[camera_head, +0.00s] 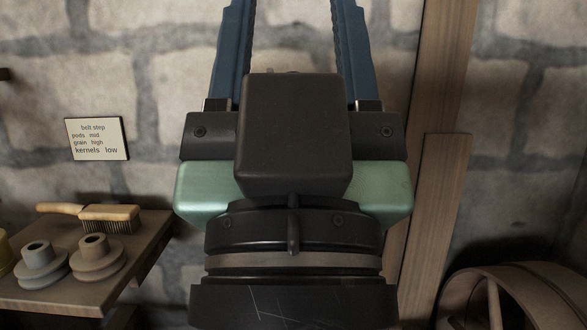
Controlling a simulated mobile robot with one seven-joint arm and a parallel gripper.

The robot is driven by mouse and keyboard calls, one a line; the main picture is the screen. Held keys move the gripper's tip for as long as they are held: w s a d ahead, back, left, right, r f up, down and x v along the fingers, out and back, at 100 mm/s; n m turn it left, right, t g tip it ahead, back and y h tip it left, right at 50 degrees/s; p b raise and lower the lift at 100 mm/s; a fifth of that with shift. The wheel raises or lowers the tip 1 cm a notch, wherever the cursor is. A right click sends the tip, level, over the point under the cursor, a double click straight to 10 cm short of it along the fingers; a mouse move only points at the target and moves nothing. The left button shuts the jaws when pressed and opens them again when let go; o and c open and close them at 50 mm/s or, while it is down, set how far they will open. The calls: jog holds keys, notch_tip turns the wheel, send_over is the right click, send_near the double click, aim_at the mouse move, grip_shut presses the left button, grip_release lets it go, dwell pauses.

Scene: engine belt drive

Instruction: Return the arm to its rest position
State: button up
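My gripper (294,22) fills the middle of the view, seen from behind, with a dark housing and a pale green body. Its two blue fingers point upward and stand wide apart. Their tips are cut off by the top edge of the picture. Bare stone wall shows between the visible parts of the fingers, and nothing is seen held there. The gripper appears open. The rest of my arm is out of view below.
A wooden shelf (50,296) at the left holds a brush (108,214) and two grey pulleys (95,262). A sign (97,139) about belt steps is on the stone wall (100,60). A wooden post (440,80) and a large wooden wheel (520,290) stand at the right.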

notch_tip(320, 180, up, 24)
jog(key=p, duration=2.1)
jog(key=shift+f, duration=0.2)
